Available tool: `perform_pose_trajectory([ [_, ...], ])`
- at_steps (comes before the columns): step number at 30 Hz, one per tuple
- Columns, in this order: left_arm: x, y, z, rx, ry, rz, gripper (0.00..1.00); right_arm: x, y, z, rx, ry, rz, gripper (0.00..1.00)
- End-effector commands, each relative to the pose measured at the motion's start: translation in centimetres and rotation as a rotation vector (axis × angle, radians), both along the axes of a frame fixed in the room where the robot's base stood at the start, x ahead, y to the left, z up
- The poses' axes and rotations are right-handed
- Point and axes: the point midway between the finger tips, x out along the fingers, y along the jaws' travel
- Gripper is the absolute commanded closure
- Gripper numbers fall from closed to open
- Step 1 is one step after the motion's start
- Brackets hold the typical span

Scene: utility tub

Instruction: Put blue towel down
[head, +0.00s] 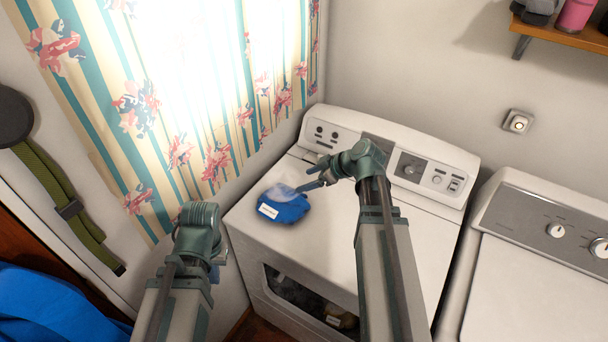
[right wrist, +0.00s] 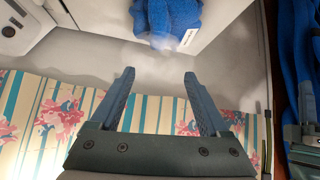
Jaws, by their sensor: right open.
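The blue towel (head: 285,209) lies bunched on the white top of the left machine (head: 327,229), with a white label facing front. In the right wrist view the towel (right wrist: 172,22) is at the top, beyond the fingertips and apart from them. My right gripper (head: 314,183) is open and empty, just above and to the right of the towel; its two spread fingers (right wrist: 160,76) show in the right wrist view. A pale haze lies over part of the towel. My left gripper (head: 215,262) is low at the left, its fingers hidden behind its wrist.
A second machine (head: 540,275) stands at the right, past a narrow gap. The left machine's control panel (head: 390,155) rises at the back. A flowered curtain (head: 180,110) hangs at the left. Blue cloth (head: 50,310) is at lower left. Machine top right of the towel is clear.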

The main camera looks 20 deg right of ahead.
Motion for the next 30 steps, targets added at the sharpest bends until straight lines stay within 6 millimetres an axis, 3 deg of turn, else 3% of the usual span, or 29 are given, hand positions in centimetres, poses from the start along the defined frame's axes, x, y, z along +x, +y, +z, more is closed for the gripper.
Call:
perform_pose_trajectory([
  [4, 0.0, 0.0, 0.0, 0.000, 0.000, 0.000, 1.00, -0.4, 1.3, -0.4, 0.001, 0.034, 0.006, 0.21],
  [8, 0.0, 0.0, 0.0, 0.000, 0.000, 0.000, 1.00, -2.5, 6.1, -2.1, -0.011, 0.187, 0.006, 0.21],
  [12, 0.0, 0.0, 0.0, 0.000, 0.000, 0.000, 1.00, -7.0, 12.4, -4.4, -0.089, 0.430, -0.049, 0.21],
  [18, 0.0, 0.0, 0.0, 0.000, 0.000, 0.000, 1.00, -13.3, 17.5, -6.2, -0.279, 0.656, -0.234, 0.21],
  [24, 0.0, 0.0, 0.0, 0.000, 0.000, 0.000, 1.00, -17.0, 19.2, -6.5, -0.423, 0.711, -0.418, 0.21],
  [30, 0.0, 0.0, 0.0, 0.000, 0.000, 0.000, 1.00, -18.1, 19.5, -6.3, -0.471, 0.711, -0.499, 0.21],
])
